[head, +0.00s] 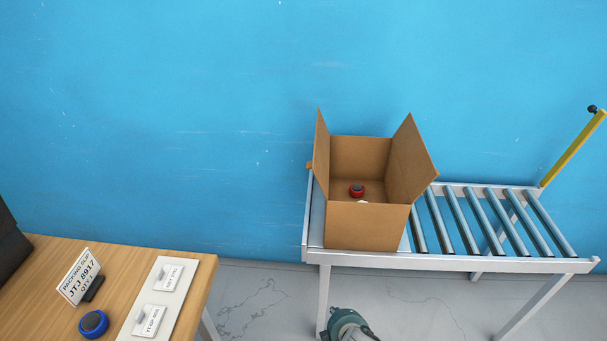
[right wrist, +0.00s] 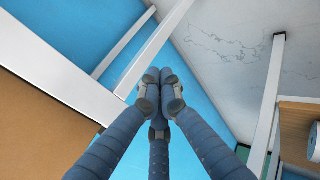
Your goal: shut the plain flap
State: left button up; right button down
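An open cardboard box (head: 366,226) stands on the roller conveyor. Its left flap (head: 321,155) and right flap (head: 410,160) both stand up, the right one leaning outward. Neither shows a clear mark, so I cannot tell which is the plain flap. A red round thing (head: 357,189) lies inside, with a small white thing partly hidden by the front wall. My right gripper (head: 350,325) is at the bottom edge of the head view, below and in front of the box, apart from it. In the right wrist view its fingers (right wrist: 158,90) are drawn together, empty. My left gripper is out of view.
The roller conveyor (head: 450,262) has bare rollers right of the box and a yellow post (head: 574,148) at its far right. A wooden table (head: 190,275) at left holds a packing slip (head: 80,277), a blue round thing (head: 93,323) and a white labelled plate (head: 138,318). A blue wall stands behind.

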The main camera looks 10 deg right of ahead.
jog(key=w+a+r+n+t, duration=0.3)
jog(key=w+r, duration=0.1)
jog(key=r, duration=0.9)
jog(key=w+a+r+n+t+y, duration=0.1)
jog(key=w+a+r+n+t, duration=0.25)
jog(key=r, duration=0.85)
jog(key=w+a+r+n+t, duration=0.25)
jog(key=w+r, duration=0.25)
jog(key=r, duration=0.8)
jog(key=w+a+f+g+p, duration=0.1)
jog(key=w+a+f, duration=0.1)
jog(key=w, duration=0.8)
jog(key=shift+y, duration=0.3)
jog(key=d+p, duration=0.1)
jog(key=d+r, duration=0.1)
jog(key=s+d+p, duration=0.1)
jog(key=d, duration=0.1)
jog(key=shift+r+p, duration=0.35)
